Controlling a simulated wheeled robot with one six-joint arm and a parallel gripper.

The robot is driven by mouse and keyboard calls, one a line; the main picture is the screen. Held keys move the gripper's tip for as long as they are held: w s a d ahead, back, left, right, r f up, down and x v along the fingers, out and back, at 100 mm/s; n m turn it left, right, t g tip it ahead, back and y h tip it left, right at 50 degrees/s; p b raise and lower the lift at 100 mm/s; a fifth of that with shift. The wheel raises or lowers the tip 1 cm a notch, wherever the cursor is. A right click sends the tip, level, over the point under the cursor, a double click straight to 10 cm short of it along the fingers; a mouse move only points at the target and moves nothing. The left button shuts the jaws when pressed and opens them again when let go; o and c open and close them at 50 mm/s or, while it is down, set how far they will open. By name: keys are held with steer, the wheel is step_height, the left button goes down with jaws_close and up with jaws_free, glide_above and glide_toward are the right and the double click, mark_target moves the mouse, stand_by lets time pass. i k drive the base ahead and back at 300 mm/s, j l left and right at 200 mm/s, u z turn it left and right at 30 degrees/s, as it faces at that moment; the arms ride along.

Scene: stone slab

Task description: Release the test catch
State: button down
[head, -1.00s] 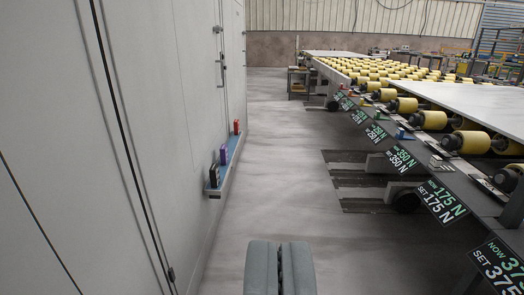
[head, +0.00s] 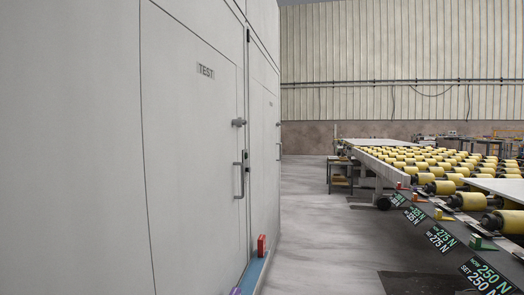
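A grey cabinet wall fills the left side, with a door panel (head: 190,160) marked with a TEST label (head: 206,71). A small grey catch (head: 239,122) sticks out at the right edge of that door, near the seam. Below it is a vertical bar handle (head: 238,181). The door looks flush with the wall. The catch's exact position is too small to tell. My gripper is not in this view.
A blue ledge (head: 252,274) runs along the wall's foot, with a red block (head: 261,245) and part of a purple one (head: 236,291). A roller conveyor (head: 440,180) with force signs (head: 441,239) stands at right. The grey floor (head: 315,225) between is clear.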

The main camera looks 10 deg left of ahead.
mark_target(235, 122)
steer(key=i+u, duration=0.1)
steer(key=i, duration=0.45)
steer(key=i+l+u, duration=0.15)
steer(key=i, duration=0.4)
steer(key=i+l+u, duration=0.1)
steer(key=i, duration=0.5)
steer(key=i+l+u, duration=0.35)
steer(key=i+j, duration=0.1)
